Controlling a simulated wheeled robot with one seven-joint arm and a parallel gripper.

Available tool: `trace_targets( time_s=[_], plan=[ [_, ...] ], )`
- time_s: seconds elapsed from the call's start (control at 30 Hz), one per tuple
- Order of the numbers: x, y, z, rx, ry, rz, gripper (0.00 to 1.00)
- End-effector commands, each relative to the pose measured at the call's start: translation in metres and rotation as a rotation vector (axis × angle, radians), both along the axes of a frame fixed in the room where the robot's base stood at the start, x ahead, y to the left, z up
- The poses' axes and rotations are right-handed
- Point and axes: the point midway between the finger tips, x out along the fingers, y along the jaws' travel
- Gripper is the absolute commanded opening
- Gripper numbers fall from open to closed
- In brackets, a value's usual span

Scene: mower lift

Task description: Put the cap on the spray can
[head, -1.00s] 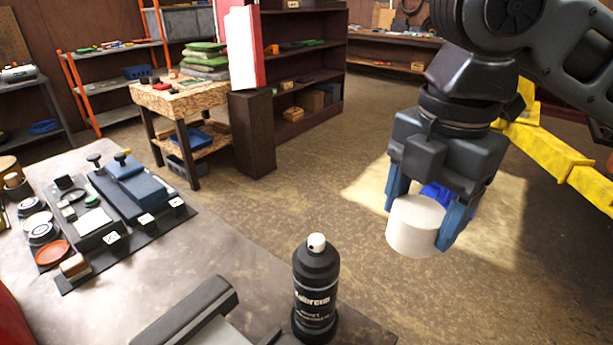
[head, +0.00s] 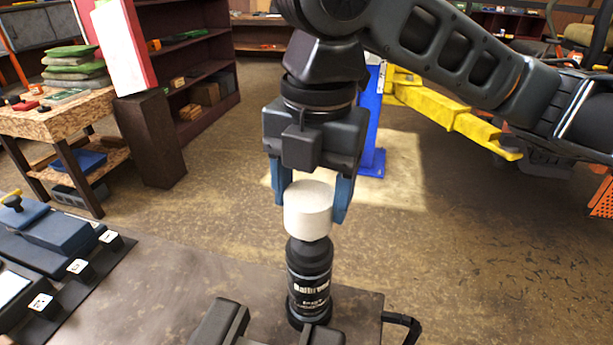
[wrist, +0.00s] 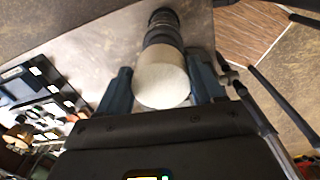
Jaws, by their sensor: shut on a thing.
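The cap (head: 309,212) is a white cylinder, held between the blue fingers of my gripper (head: 312,202). The black spray can (head: 309,285) stands upright near the front edge of the grey bench. In the head view the cap appears directly above the can and hides its white nozzle. I cannot tell whether the cap touches the can or hovers just over it. In the wrist view the cap (wrist: 162,79) lies between the two fingers (wrist: 163,88) and overlaps the near end of the can (wrist: 163,30).
The grey bench (head: 190,280) carries a dark tray of blocks (head: 70,265) at left. A dark vise-like thing (head: 222,322) stands in front of the can. A blue post (head: 371,120) and yellow lift arm (head: 450,115) are behind. The floor to the right is open.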

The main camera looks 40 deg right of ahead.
Motion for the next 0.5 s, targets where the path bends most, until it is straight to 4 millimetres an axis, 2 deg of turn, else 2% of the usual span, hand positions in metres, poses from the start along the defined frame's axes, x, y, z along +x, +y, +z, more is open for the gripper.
trace_targets(
  time_s=[0.2,0.5],
  plan=[
    [0.0,0.0,-0.022,0.001,0.002,-0.002,0.34],
    [0.0,0.0,-0.036,0.0,0.001,-0.001,0.34]
  ],
)
